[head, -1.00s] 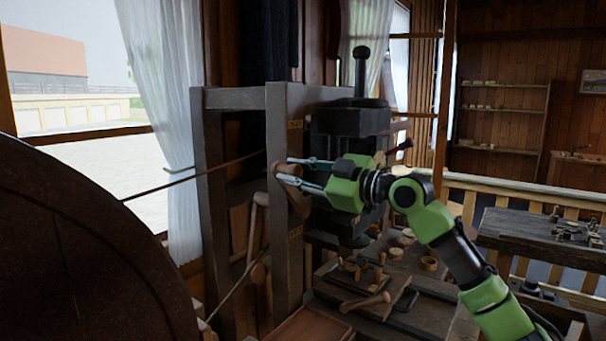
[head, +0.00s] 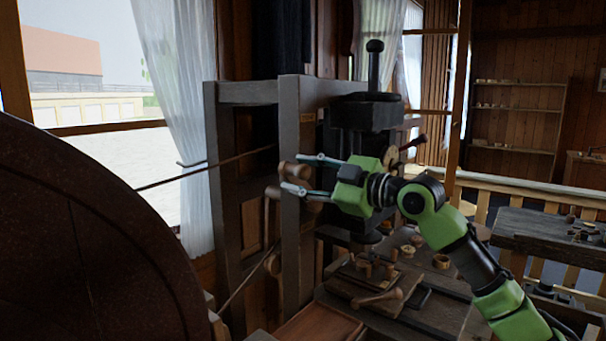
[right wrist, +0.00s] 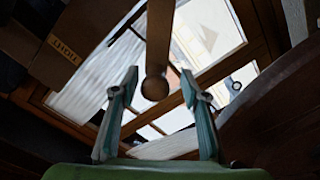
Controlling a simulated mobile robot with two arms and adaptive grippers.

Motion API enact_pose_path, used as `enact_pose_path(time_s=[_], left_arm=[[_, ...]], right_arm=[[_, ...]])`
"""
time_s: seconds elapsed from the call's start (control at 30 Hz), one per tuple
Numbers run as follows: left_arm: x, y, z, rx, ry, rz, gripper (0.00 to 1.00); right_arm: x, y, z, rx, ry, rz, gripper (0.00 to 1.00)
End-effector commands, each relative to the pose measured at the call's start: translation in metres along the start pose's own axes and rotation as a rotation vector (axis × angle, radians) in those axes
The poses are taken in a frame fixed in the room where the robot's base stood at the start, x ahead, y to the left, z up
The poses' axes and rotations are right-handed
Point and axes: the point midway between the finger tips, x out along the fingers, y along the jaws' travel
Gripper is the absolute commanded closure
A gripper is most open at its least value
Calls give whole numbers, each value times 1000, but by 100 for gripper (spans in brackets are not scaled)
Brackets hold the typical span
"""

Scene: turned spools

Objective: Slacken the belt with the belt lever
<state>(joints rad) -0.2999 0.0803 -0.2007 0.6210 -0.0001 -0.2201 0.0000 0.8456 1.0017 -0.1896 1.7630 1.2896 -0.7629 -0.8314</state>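The belt lever (right wrist: 156,45) is a wooden bar with a round ball end. In the right wrist view the ball hangs between my two fingers with clear space on both sides. In the head view a wooden knob (head: 288,170), which looks like the lever's end, shows between the fingertips in front of the grey wooden post (head: 290,240). My right gripper (head: 291,173) is open around it and also shows in the right wrist view (right wrist: 160,80). I see no contact. The belt (head: 205,169) runs left to the large dark wheel (head: 80,240). My left gripper is out of view.
A dark machine head (head: 360,115) stands just behind my right gripper. Below it, a bench holds small turned pieces and a wooden mallet (head: 378,298). A label (right wrist: 63,48) reading "TIGHT" shows upside down in the right wrist view. A railing and a second bench (head: 550,230) stand right.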

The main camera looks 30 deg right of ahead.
Motion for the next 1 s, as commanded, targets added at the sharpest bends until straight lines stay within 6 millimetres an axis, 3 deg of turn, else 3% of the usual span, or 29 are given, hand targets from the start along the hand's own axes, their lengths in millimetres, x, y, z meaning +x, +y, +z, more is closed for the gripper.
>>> enact_pose_path(time_s=[0.33, 0.7, 1.0], left_arm=[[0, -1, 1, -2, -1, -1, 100], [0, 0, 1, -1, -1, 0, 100], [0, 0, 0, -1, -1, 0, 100]], right_arm=[[-7, 2, 0, 1, 0, 4, 59], [-59, 1, 2, -1, -4, 2, 59], [-90, 0, 1, 1, -3, 1, 59]])
